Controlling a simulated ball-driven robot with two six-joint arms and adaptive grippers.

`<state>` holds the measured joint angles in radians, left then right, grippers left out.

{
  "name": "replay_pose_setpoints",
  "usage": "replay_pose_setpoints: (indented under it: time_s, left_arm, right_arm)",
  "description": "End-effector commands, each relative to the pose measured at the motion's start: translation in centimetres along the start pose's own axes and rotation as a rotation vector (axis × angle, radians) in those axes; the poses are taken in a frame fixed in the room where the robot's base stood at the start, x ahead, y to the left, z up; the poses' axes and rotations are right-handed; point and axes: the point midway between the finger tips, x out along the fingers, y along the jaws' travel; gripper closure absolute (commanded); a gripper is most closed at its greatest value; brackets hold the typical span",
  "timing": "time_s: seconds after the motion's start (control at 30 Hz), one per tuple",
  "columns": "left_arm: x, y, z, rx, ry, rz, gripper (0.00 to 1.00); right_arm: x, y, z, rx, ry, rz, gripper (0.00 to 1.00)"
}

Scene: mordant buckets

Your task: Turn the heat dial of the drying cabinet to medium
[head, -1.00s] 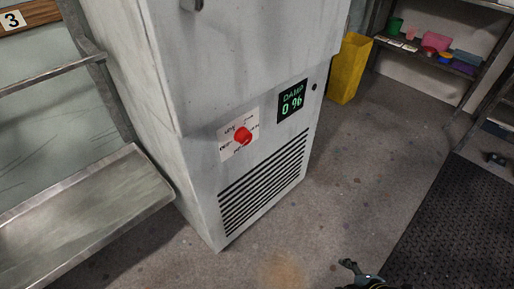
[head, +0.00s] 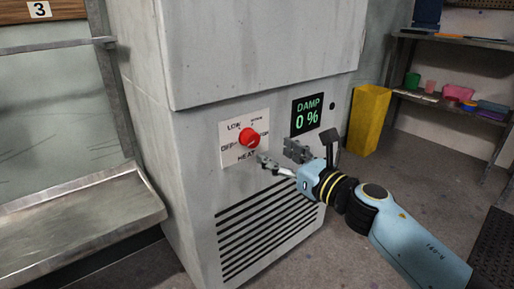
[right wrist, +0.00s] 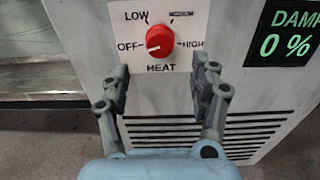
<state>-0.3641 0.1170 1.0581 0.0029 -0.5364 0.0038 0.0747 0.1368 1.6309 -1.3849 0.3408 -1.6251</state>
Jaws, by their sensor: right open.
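The drying cabinet (head: 185,150) is a tall grey box with a red heat dial (head: 249,137) on a white label plate. In the right wrist view the dial (right wrist: 159,38) sits between LOW, OFF and HIGH marks. A pale mark on its lower left side seems to point toward OFF. My right gripper (head: 277,153) is open and empty, just below and right of the dial in the head view. In the right wrist view its fingers (right wrist: 160,70) stand apart, below the dial, with the dial in line between them. My left gripper is out of view.
A display (head: 308,114) right of the dial reads DAMP 0 %. Vent slots (head: 265,235) lie below. A metal bench (head: 80,220) stands at left. A yellow bin (head: 368,118) and a shelf (head: 455,103) with small containers are at the right.

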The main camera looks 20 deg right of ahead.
Motion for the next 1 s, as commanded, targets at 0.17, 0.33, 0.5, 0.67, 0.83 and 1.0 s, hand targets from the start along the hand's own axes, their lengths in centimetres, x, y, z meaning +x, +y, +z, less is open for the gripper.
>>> replay_pose_setpoints:
  time_s: [0.17,0.33,0.5,0.67,0.83,1.0]
  left_arm:
    - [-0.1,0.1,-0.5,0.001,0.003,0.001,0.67]
    - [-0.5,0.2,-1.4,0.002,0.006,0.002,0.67]
    - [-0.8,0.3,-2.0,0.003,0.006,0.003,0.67]
    - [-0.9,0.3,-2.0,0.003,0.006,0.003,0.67]
    - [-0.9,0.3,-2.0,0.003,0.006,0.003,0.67]
    - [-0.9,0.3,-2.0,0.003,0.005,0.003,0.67]
  right_arm:
    - [3.8,0.0,0.0,0.002,-0.002,0.0,0.38]
    - [6.4,0.0,-0.2,0.002,0.0,0.0,0.38]
    - [7.7,0.0,-0.1,0.003,0.001,0.0,0.38]
    - [7.8,0.0,-0.1,0.003,0.001,0.0,0.38]
    - [7.8,0.0,-0.1,0.002,0.001,0.0,0.44]
    - [7.8,0.0,-0.1,0.002,0.001,0.0,0.66]
